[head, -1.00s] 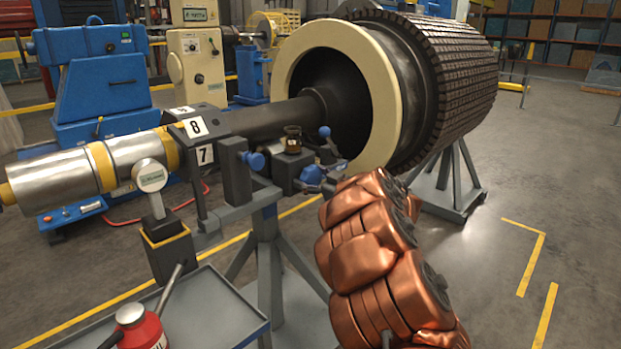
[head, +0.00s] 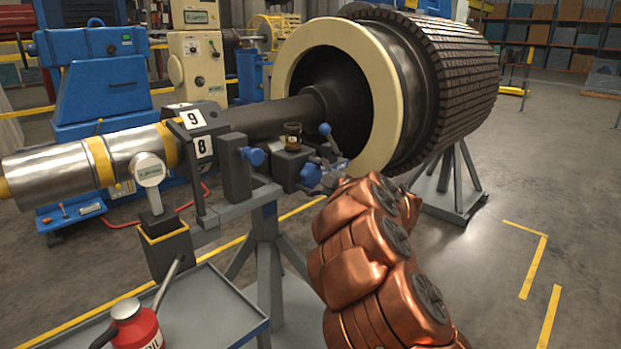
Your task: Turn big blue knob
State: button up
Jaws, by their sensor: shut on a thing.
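A big blue knob (head: 311,176) is at the right end of the grey rotor stand (head: 240,209), below the dark rotor shaft (head: 260,119). My gripper (head: 333,174) is at the knob's right side and shut on it. My copper-coloured arm comes up from the bottom right and hides part of the gripper. A smaller blue knob (head: 254,157) is on the stand further left, apart from the gripper. A lever with a blue ball (head: 325,129) stands just above the gripper.
The large rotor (head: 440,85) with its cream ring (head: 389,150) is close behind the gripper. A small brown glass cup (head: 293,138) stands left of the lever. A tray (head: 222,315) with a red oil can (head: 138,326) is at lower left. Floor at right is clear.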

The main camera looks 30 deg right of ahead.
dwell(0.4)
jog(key=o, duration=1.2)
jog(key=v, duration=1.2)
